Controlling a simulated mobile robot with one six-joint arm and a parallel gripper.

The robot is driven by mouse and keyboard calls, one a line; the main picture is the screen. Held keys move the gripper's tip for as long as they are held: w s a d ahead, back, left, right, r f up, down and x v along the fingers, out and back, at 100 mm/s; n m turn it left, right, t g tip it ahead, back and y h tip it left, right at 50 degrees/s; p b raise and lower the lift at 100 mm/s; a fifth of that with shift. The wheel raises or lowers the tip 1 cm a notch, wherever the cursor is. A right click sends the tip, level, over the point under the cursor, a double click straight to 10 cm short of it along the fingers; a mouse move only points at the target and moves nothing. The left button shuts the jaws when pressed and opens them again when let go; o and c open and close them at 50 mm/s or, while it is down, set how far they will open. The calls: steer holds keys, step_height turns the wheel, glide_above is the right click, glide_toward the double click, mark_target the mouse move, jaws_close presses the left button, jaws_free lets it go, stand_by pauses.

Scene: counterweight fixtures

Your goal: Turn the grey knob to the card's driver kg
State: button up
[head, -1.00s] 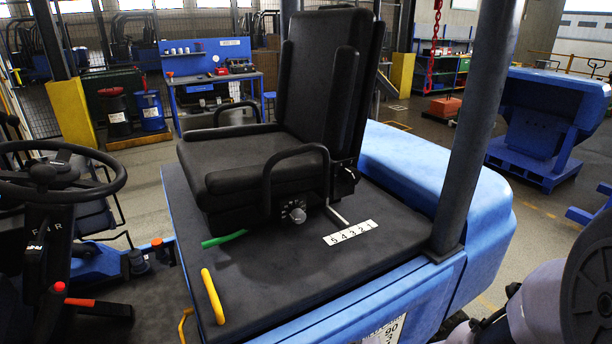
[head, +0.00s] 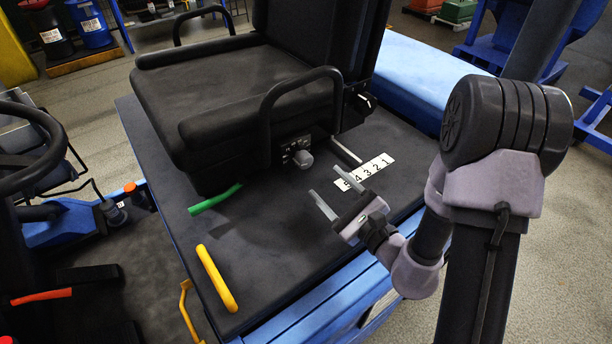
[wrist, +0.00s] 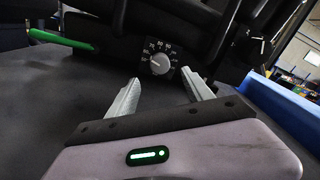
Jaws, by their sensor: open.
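The grey knob (head: 302,158) sits on a small black dial plate at the lower front of the black seat. In the wrist view the knob (wrist: 159,65) shows between and beyond my fingertips, ringed by small white numbers. Its exact setting is too small to read surely. My gripper (head: 329,184) is open and empty, its two pale fingers pointing at the knob from the front right, apart from it. In the wrist view my gripper (wrist: 160,78) spreads to either side below the dial. No card with a driver's weight can be read now.
A grey lever (head: 346,151) and a white strip numbered 5 to 1 (head: 365,172) lie right of the knob. A black armrest loop (head: 290,100) stands above it. A green handle (head: 215,199) and yellow handle (head: 216,278) are to the left. The deck between is bare.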

mark_target(307, 164)
steer(key=shift+w+a+f+b, duration=0.25)
steer(key=shift+f+b, duration=0.25)
steer(key=shift+b, duration=0.5)
steer(key=x, duration=0.3)
steer(key=b+x, duration=0.1)
steer(key=x, duration=0.2)
steer(key=r+b+x, duration=0.1)
steer(key=x, duration=0.2)
steer(key=shift+w, duration=0.15)
jaws_close()
steer(key=shift+m, duration=0.3)
